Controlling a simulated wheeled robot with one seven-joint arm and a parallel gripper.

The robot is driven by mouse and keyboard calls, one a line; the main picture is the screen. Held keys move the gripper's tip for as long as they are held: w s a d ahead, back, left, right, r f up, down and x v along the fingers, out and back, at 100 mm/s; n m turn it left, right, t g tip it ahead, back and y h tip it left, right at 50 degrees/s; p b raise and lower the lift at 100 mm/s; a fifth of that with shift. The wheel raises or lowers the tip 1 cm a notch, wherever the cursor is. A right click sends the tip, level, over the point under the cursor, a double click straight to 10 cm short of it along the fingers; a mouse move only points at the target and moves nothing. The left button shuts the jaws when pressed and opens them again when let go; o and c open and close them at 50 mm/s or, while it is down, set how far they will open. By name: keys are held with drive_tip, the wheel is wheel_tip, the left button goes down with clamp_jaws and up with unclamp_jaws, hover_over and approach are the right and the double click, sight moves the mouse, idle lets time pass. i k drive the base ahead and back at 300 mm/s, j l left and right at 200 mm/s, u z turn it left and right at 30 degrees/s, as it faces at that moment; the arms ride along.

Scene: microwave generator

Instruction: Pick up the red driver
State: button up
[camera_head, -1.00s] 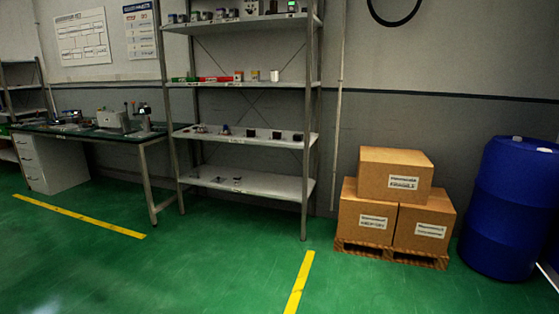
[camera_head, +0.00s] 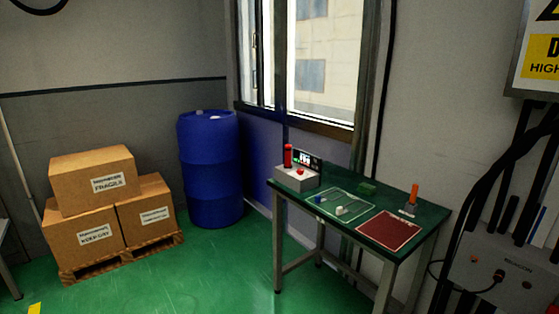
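A small table (camera_head: 352,190) with a green top stands under the window at the right of the head view. An orange-red handled tool (camera_head: 414,193) stands upright at the table's right side, in or on a small grey holder; it looks like a driver, but it is too small to be sure. A red upright cylinder (camera_head: 287,155) stands at the table's left end, at a grey box with a red button (camera_head: 300,171). I cannot tell for certain which one is the red driver. My gripper is not in view.
A dark red mat (camera_head: 389,231) and a tray outline with small parts (camera_head: 341,203) lie on the table. A blue barrel (camera_head: 211,170) and stacked cartons (camera_head: 93,183) stand left of it. A control cabinet with cables (camera_head: 500,275) is at right. The green floor (camera_head: 215,275) before the table is clear.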

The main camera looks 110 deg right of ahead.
sight(288, 148)
drive_tip(key=z, duration=2.25)
drive_tip(key=i+z, duration=0.15)
drive_tip(key=z, duration=0.25)
drive_tip(key=i+z, duration=0.1)
drive_tip(key=z, duration=0.3)
drive_tip(key=i+j+z, duration=0.1)
drive_tip(key=z, duration=0.25)
drive_tip(key=i+j+z, duration=0.15)
drive_tip(key=z, duration=0.25)
drive_tip(key=i+j, duration=0.45)
drive_tip(key=j, duration=0.15)
drive_tip(key=i+j, duration=0.4)
drive_tip(key=j, duration=0.2)
drive_tip(key=i+j, duration=0.85)
drive_tip(key=j, duration=0.3)
